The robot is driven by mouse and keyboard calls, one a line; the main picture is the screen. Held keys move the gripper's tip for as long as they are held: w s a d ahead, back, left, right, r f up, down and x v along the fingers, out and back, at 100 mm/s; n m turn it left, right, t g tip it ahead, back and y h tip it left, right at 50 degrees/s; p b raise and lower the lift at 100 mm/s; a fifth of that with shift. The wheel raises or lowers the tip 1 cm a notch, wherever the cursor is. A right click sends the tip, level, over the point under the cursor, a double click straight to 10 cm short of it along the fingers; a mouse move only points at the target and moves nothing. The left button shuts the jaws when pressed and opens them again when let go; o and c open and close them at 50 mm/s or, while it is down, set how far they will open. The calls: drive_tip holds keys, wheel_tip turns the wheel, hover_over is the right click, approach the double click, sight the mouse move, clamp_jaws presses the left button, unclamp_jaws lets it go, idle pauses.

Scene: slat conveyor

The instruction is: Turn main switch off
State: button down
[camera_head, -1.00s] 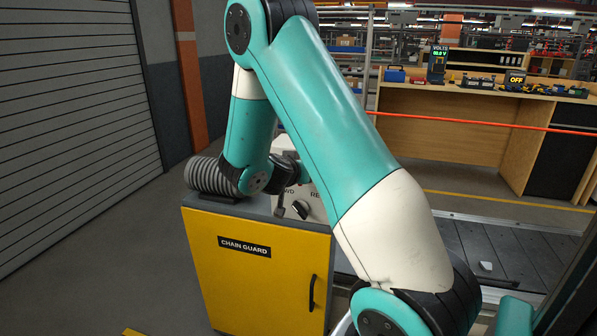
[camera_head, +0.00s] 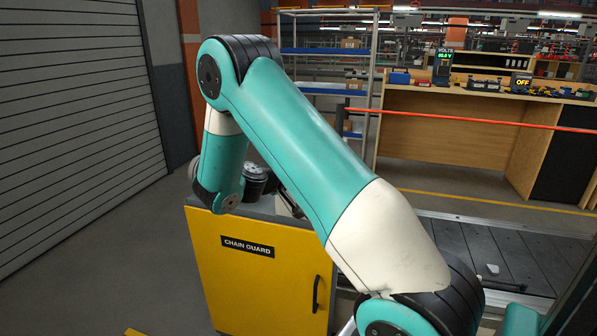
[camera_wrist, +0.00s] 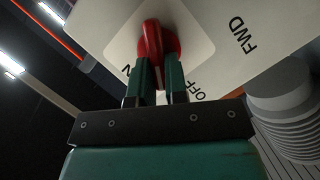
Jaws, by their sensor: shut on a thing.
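The main switch (camera_wrist: 157,38) is a red rotary handle on a pale plate, seen in the wrist view. Its plate (camera_wrist: 195,45) carries the letters OFF to the lower right and an N to the lower left, the rest of that word being covered. My gripper (camera_wrist: 160,75) has its two green fingers shut on the red handle from below in that view. In the head view the switch and my gripper are hidden behind my arm.
A yellow chain guard cabinet (camera_head: 258,275) stands below my arm. A slat conveyor (camera_head: 480,250) runs to the right. A wooden bench (camera_head: 450,140) and a red bar (camera_head: 460,118) lie behind. In the wrist view, FWD lettering (camera_wrist: 243,35) and a grey ribbed cylinder (camera_wrist: 290,110) are at the right.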

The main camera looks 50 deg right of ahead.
drive_tip(key=shift+f+n+b, duration=0.5)
drive_tip(key=shift+n+b, duration=0.1)
drive_tip(key=shift+b, duration=0.4)
drive_tip(key=shift+f+n+g+h+b, duration=0.1)
drive_tip(key=shift+n+g+h+b, duration=0.25)
drive_tip(key=shift+b, duration=0.9)
drive_tip(key=shift+n+b, duration=0.35)
drive_tip(key=shift+b, duration=0.5)
drive_tip(key=shift+r+n+h+b, duration=0.2)
drive_tip(key=shift+n+h+b, duration=0.1)
drive_tip(key=shift+b, duration=0.1)
drive_tip(key=c, duration=1.1)
unclamp_jaws()
drive_tip(key=shift+d, duration=0.1)
drive_tip(key=shift+c, duration=0.2)
drive_tip(key=shift+a+r, duration=0.1)
drive_tip(key=shift+a, duration=0.1)
